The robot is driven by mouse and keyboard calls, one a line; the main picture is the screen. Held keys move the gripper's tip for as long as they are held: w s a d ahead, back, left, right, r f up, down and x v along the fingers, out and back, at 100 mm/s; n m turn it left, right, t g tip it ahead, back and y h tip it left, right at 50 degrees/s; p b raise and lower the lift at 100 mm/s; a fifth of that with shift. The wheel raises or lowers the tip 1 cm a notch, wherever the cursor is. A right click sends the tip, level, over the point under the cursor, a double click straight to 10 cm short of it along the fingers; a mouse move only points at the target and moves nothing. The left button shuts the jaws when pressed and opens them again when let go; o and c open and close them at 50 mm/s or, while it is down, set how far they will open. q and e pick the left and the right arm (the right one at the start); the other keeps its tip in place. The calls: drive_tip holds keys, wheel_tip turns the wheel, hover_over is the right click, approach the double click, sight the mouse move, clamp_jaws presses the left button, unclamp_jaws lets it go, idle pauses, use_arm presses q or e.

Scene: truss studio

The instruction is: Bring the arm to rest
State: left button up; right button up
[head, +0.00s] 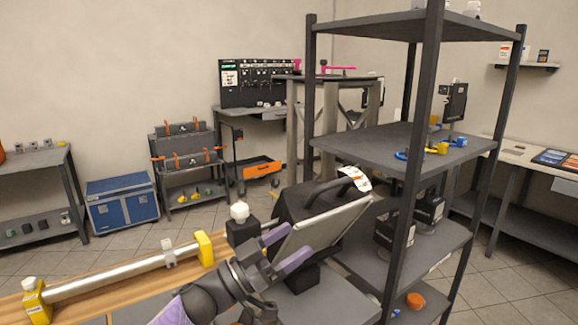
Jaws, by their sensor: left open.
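My left gripper (293,241) reaches in from the bottom of the head view, with a dark body and purple fingers. Its fingers are spread apart and I see nothing held between them. In the picture the fingertips overlap the lower left of a black case (292,204) with a handle and a tilted grey panel (325,226). I cannot tell whether they touch it. My right gripper is out of view.
A metal tube (120,273) in yellow holders lies on a wooden board left of my arm. A tall dark shelf rack (411,200) stands close on the right. A blue cabinet (122,200) stands at the back left. Tiled floor (190,226) is open between.

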use_arm(q)
drive_tip(key=s+a+f+n+t+y, duration=0.2)
drive_tip(key=s+a+f+n+y, duration=0.2)
drive_tip(key=f+n+y, duration=0.35)
drive_tip(key=s+a+f+n+t+y, duration=0.25)
drive_tip(key=s+f+n+y, duration=0.25)
drive_tip(key=f+y, duration=0.45)
drive_tip(key=s+a+f+m+g+y, duration=0.1)
drive_tip(key=s+a+f+g, duration=0.2)
drive_tip(key=s, duration=0.5)
drive_tip(key=s+a+f+g+y, duration=0.1)
drive_tip(key=s+a+g, duration=0.1)
drive_tip(key=s+g, duration=0.35)
drive_tip(key=s+a+f+m+g+y, duration=0.1)
drive_tip(key=s+a+f+g, duration=0.2)
drive_tip(key=s, duration=0.6)
wheel_tip(320, 180, down, 17)
drive_tip(key=s+b, duration=0.1)
drive_tip(key=s, duration=0.1)
drive_tip(key=s+a+f+g+b, duration=0.1)
drive_tip(key=s+a+f+g, duration=0.1)
drive_tip(key=s+f, duration=1.1)
drive_tip(key=shift+s+a+f, duration=0.3)
drive_tip(key=shift+a, duration=0.35)
